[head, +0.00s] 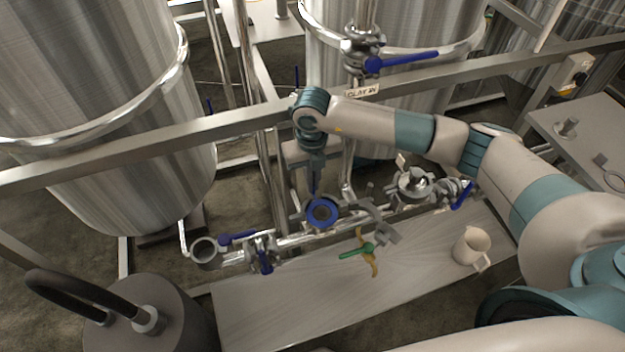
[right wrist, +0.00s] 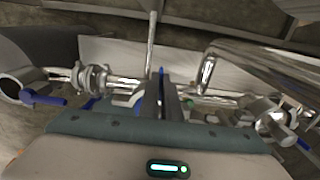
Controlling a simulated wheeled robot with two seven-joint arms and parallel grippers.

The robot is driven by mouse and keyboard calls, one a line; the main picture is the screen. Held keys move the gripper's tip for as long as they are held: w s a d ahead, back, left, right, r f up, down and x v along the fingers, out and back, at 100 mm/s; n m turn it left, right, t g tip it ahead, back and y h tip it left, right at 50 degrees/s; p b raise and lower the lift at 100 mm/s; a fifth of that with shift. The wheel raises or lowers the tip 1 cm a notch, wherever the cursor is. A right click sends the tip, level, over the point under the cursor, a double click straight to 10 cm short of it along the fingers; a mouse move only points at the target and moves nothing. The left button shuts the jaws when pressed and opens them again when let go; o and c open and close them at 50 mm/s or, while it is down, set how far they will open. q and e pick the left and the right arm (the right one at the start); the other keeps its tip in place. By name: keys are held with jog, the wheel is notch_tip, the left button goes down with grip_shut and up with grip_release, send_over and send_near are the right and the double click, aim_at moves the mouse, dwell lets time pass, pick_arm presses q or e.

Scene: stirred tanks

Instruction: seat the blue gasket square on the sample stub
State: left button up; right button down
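The sample stub is mostly hidden behind the ring, among grey metal fittings on the pipe. I cannot tell whether the gasket touches it or sits square. My left gripper is out of view.
A grey clamp-like fitting (head: 376,213) is just right of the gasket. Blue-handled valves (head: 262,252) stand at left. A steel rail (head: 225,123) crosses behind. The bench's front left is clear.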

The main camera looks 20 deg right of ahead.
jog(key=c, duration=1.9)
grip_release()
jog(key=shift+r, duration=0.15)
